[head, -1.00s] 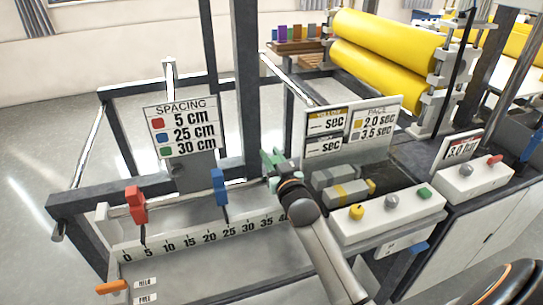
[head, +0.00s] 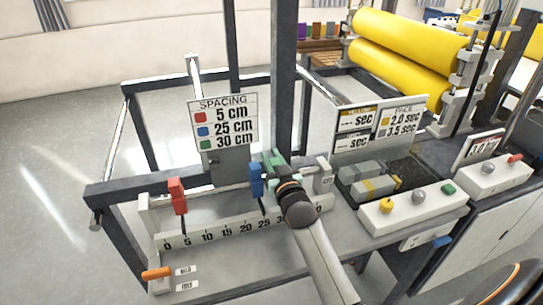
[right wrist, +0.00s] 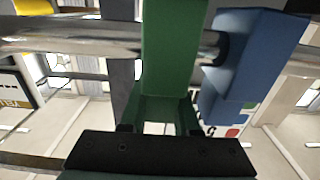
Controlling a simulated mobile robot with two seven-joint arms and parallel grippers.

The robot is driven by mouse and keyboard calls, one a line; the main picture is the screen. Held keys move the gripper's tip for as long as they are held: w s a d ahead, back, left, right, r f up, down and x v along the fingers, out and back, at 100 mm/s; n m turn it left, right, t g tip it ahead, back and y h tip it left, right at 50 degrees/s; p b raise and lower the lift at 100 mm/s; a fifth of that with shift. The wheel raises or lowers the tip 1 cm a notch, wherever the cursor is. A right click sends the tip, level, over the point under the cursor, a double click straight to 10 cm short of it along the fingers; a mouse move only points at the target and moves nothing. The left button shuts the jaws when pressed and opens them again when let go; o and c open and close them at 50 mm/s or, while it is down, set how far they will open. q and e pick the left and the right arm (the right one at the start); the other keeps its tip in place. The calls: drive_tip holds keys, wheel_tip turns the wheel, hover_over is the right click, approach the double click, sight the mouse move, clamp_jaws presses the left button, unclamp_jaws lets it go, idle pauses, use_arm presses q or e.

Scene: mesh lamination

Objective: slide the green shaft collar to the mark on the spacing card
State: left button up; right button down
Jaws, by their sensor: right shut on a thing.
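The green shaft collar (head: 271,160) sits on the metal shaft just right of the blue collar (head: 256,180). My right gripper (head: 281,176) is shut on the green collar. In the right wrist view the green collar (right wrist: 172,50) is close to the blue collar (right wrist: 250,55), with a small gap. The red collar (head: 177,195) is at the left, near 5. The spacing card (head: 222,121) lists red 5 cm, blue 25 cm, green 30 cm. The blue collar's pointer is near 25 on the scale (head: 215,237). My arm hides the green collar's pointer and nearby numbers. My left gripper is out of view.
An upright post (head: 284,80) stands behind the shaft. A shaft end bracket (head: 324,176) is right of my gripper. A button box (head: 413,210) and the pace card (head: 398,125) stand further right. An orange lever (head: 157,273) is at the front left.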

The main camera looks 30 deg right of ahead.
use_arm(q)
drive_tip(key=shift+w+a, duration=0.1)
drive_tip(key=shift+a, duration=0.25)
use_arm(e)
drive_tip(key=shift+a+f, duration=0.1)
drive_tip(key=shift+a, duration=0.3)
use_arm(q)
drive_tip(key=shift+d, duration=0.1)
use_arm(e)
drive_tip(key=c, duration=0.6)
unclamp_jaws()
drive_tip(key=shift+w, duration=0.1)
drive_tip(key=shift+c, duration=0.2)
